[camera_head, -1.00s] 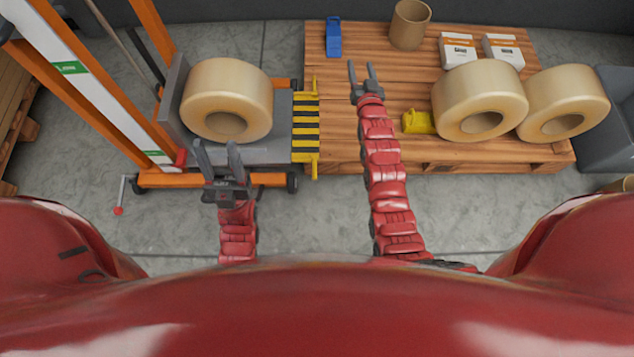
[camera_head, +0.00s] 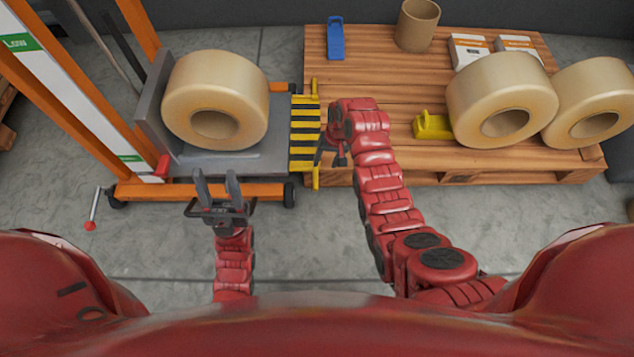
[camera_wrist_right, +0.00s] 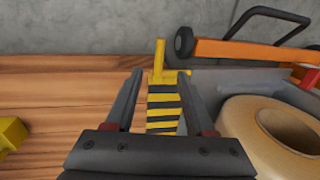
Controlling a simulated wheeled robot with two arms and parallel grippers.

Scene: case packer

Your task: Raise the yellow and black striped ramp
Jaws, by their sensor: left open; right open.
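The yellow and black striped ramp (camera_head: 304,135) lies flat between the lift's grey platform (camera_head: 215,163) and the wooden pallet table. It has a yellow post at each end. In the right wrist view the ramp (camera_wrist_right: 163,108) shows between my right gripper's fingers (camera_wrist_right: 158,95), with a yellow post beyond them. My right gripper (camera_head: 330,158) is open, bent down beside the ramp's right edge, partly hidden by my arm; I cannot tell whether it touches. My left gripper (camera_head: 218,187) is open and empty in front of the lift.
A large tape roll (camera_head: 215,100) rests on the lift platform. The pallet (camera_head: 385,80) carries two more rolls (camera_head: 502,100), a yellow wedge (camera_head: 432,126), a blue block (camera_head: 335,38), a cardboard tube (camera_head: 417,26) and white boxes. Orange lift posts stand left.

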